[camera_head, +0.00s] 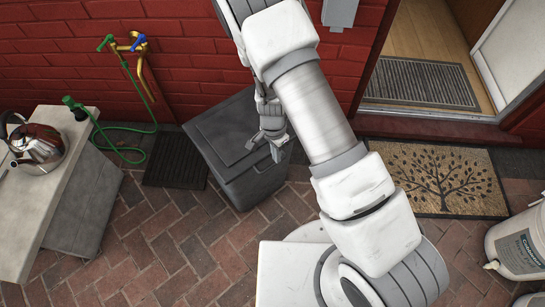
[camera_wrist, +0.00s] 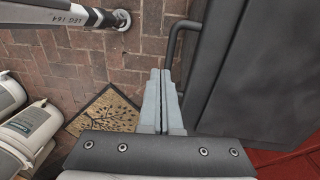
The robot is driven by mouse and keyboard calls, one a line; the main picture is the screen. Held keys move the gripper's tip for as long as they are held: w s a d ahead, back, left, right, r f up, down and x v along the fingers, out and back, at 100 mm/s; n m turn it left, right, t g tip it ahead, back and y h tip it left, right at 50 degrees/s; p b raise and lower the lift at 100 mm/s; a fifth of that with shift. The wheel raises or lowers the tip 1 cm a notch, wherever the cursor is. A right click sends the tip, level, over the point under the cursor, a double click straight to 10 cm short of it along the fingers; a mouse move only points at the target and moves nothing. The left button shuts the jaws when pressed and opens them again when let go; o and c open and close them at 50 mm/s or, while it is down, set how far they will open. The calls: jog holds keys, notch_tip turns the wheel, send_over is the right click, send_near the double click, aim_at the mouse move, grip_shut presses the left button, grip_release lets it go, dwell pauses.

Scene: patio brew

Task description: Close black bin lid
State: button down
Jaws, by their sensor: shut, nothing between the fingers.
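The black bin (camera_head: 250,186) stands on the brick paving against the red wall, in the middle of the head view. Its lid (camera_head: 218,128) looks down flat over the top; my arm hides the right part, so I cannot tell if it is fully seated. My gripper (camera_head: 276,150) is over the lid's right front part, shut and empty. In the wrist view my gripper (camera_wrist: 161,72) has its fingers together, beside a dark bar handle (camera_wrist: 173,50) on the bin (camera_wrist: 265,80). I cannot tell whether the fingers touch the bin.
A stone bench (camera_head: 40,205) with a steel kettle (camera_head: 38,146) stands at the left. A green hose (camera_head: 118,150) hangs from a wall tap. A tree-pattern doormat (camera_head: 440,180) lies before the doorway at right. White buckets (camera_head: 520,245) stand at the right edge.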

notch_tip(320, 180, up, 11)
jog(key=s+d+p, duration=0.1)
jog(key=p, duration=0.2)
jog(key=shift+s+d+f, duration=0.2)
jog(key=shift+r, duration=0.1)
jog(key=d+r+n+t+y, duration=0.1)
jog(key=d+r+n, duration=0.1)
jog(key=r, duration=0.9)
jog(key=d+r+n+t+y, duration=0.1)
jog(key=r+n, duration=0.1)
jog(key=r, duration=0.9)
jog(key=s+d+r+n+t+h, duration=0.1)
jog(key=s+d+r+n+t, duration=0.15)
jog(key=s+d+r, duration=0.35)
jog(key=s+d+r+n+t, duration=0.2)
jog(key=s+d+r+n, duration=0.15)
jog(key=s+r, duration=0.4)
notch_tip(320, 180, up, 18)
jog(key=p, duration=1.8)
jog(key=shift+w+d+r, duration=0.15)
jog(key=shift+d+r, duration=0.1)
jog(key=shift+d, duration=0.15)
